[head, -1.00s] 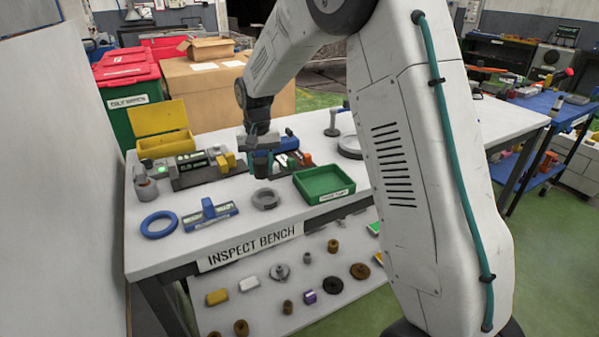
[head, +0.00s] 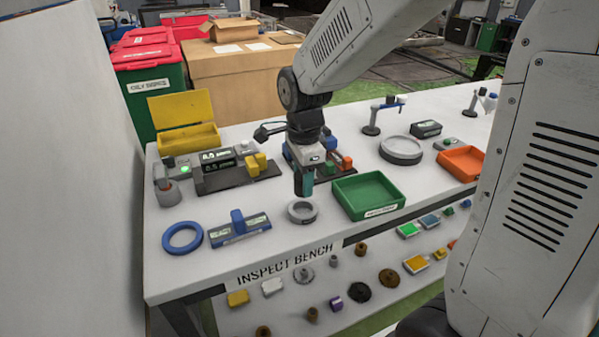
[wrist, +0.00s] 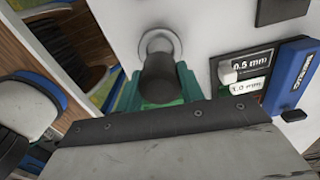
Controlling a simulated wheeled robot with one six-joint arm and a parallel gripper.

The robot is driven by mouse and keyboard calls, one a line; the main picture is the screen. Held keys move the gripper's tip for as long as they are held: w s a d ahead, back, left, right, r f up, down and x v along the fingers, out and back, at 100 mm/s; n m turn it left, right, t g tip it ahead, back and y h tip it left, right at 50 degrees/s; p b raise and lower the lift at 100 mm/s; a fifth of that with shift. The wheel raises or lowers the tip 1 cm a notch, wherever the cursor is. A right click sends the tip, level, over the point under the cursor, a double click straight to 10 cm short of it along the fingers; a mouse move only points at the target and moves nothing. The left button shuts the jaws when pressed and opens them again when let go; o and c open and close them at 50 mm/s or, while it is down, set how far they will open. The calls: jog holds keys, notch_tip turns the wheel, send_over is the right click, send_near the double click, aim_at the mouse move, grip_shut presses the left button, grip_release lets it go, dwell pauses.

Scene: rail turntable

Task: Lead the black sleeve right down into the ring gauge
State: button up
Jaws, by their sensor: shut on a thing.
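The grey ring gauge (head: 302,217) lies flat on the white bench, left of the green tray. My gripper (head: 303,186), with green fingers, is shut on the black sleeve (head: 298,184). It holds the sleeve roughly upright just above the ring gauge, and the sleeve's lower end looks clear of the rim. In the wrist view the sleeve (wrist: 161,80) stands out between the green fingertips (wrist: 160,92). The ring gauge (wrist: 145,44) shows beyond it there, and the sleeve covers its near side. How well the two line up cannot be told exactly.
The green tray (head: 397,207) is close on the right. A blue gauge block (head: 238,232) and a blue ring (head: 170,247) lie to the left. Dark fixtures stand behind. The bench's front edge is near, with a lower shelf of parts below.

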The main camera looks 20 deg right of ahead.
jog(key=shift+w+f, duration=0.1)
jog(key=shift+f, duration=1.8)
jog(key=shift+f, duration=1.05)
dwell(2.0)
jog(key=o, duration=1.2)
jog(key=shift+o, duration=0.2)
